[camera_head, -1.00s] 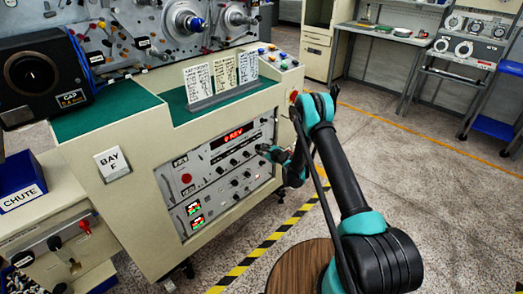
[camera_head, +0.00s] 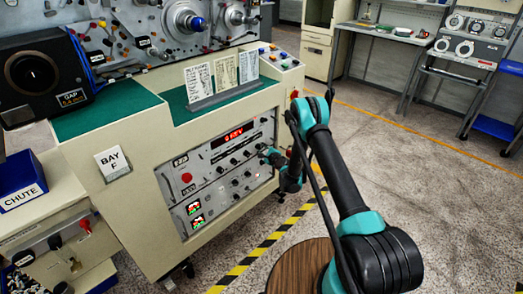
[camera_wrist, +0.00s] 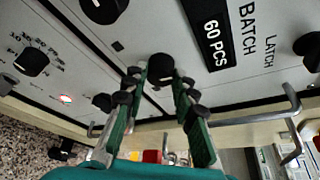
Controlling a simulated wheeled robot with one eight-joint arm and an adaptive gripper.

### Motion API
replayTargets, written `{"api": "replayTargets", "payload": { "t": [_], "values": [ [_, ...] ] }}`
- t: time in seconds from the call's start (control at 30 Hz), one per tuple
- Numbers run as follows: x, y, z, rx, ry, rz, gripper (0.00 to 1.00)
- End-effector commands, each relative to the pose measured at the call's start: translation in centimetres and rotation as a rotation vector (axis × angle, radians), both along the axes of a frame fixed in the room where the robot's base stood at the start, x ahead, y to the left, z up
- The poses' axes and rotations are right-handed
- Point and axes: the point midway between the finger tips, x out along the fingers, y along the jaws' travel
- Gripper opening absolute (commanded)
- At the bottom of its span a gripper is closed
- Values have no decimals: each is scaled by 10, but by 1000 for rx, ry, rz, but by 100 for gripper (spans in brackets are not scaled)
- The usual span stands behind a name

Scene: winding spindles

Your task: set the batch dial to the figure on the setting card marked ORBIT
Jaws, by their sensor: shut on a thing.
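The front panel (camera_head: 205,181) of the cream cabinet carries a lit red display and several black knobs. Three setting cards (camera_head: 224,76) stand in a rack on the cabinet's green top. Their writing is too small to read, so I cannot tell which is marked ORBIT.
Other black knobs are close by, one at the right marked LATCH (camera_wrist: 309,48) and one at the left (camera_wrist: 32,61). Metal handles (camera_wrist: 280,110) stick out near my gripper. A blue CHUTE bin (camera_head: 22,185) is at the left. The floor to the right is open.

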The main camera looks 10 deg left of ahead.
Motion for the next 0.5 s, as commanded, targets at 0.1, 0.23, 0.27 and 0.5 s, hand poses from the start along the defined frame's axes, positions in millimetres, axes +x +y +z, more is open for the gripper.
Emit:
{"api": "replayTargets", "payload": {
  "t": [0.1,0.23,0.27,0.5],
  "values": [
    [0,0,0,0,1,0,32],
    [0,0,0,0,1,0,48],
    [0,0,0,0,1,0,48],
    [0,0,0,1,1,0,48]
  ]
}}
